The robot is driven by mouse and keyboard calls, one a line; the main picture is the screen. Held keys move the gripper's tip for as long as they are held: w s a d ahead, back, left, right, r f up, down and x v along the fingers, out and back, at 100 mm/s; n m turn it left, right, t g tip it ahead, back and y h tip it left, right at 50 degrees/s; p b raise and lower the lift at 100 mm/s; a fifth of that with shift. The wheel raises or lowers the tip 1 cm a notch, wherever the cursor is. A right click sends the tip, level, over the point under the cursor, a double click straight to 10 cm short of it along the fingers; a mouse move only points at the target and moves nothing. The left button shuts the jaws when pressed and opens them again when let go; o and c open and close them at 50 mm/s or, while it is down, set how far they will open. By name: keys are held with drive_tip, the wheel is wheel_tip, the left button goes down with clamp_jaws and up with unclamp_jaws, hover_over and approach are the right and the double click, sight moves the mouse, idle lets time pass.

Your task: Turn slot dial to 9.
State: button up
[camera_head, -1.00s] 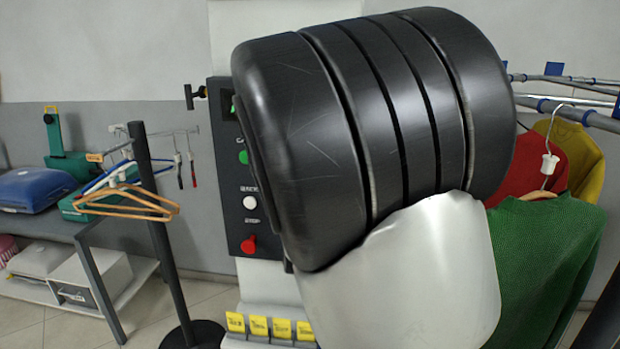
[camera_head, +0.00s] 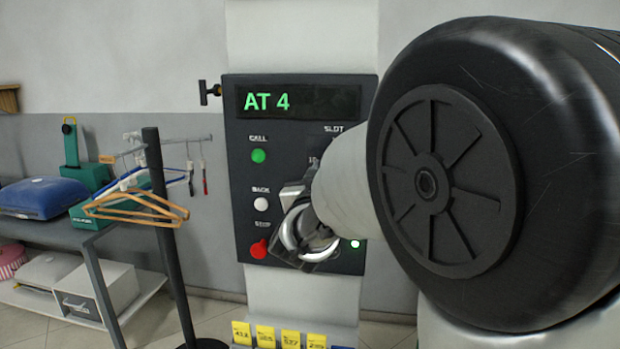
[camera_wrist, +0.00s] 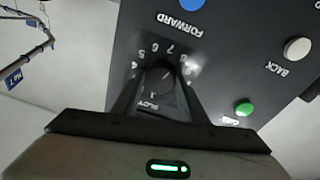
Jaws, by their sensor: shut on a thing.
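The slot dial (camera_wrist: 158,78) is a dark round knob on the black control panel (camera_head: 242,175), ringed by white numerals, several of them readable. In the wrist view my gripper (camera_wrist: 157,93) has one finger on each side of the dial and is shut on it. The numeral its pointer faces is too small to tell. In the head view my arm hides the dial, under the SLOT label. The panel's display (camera_head: 298,101) reads "AT 4" in green.
The panel carries a green CALL button (camera_head: 258,156), a white BACK button (camera_head: 260,204), a red stop button (camera_head: 259,249) and a blue FORWARD button (camera_wrist: 192,4). Yellow numbered tags (camera_head: 265,335) sit below. A stand with hangers (camera_head: 137,206) is at left.

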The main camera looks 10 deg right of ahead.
drive_tip(key=shift+r+m+g+h+b, duration=0.15)
drive_tip(key=shift+m+b, duration=0.4)
drive_tip(key=shift+m, duration=0.8)
drive_tip(key=shift+m+g+h+b, duration=0.15)
drive_tip(key=shift+m+b, duration=0.35)
drive_tip(key=shift+m, duration=0.8)
drive_tip(key=shift+r+m+g+b, duration=0.15)
drive_tip(key=shift+m+b, duration=0.4)
drive_tip(key=shift+m, duration=0.8)
drive_tip(key=o, duration=1.1)
drive_tip(key=shift+w+f, duration=0.1)
drive_tip(key=shift+a+f, duration=0.1)
drive_tip(key=p+v, duration=0.1)
drive_tip(key=v, duration=1.6)
drive_tip(key=shift+a, duration=0.1)
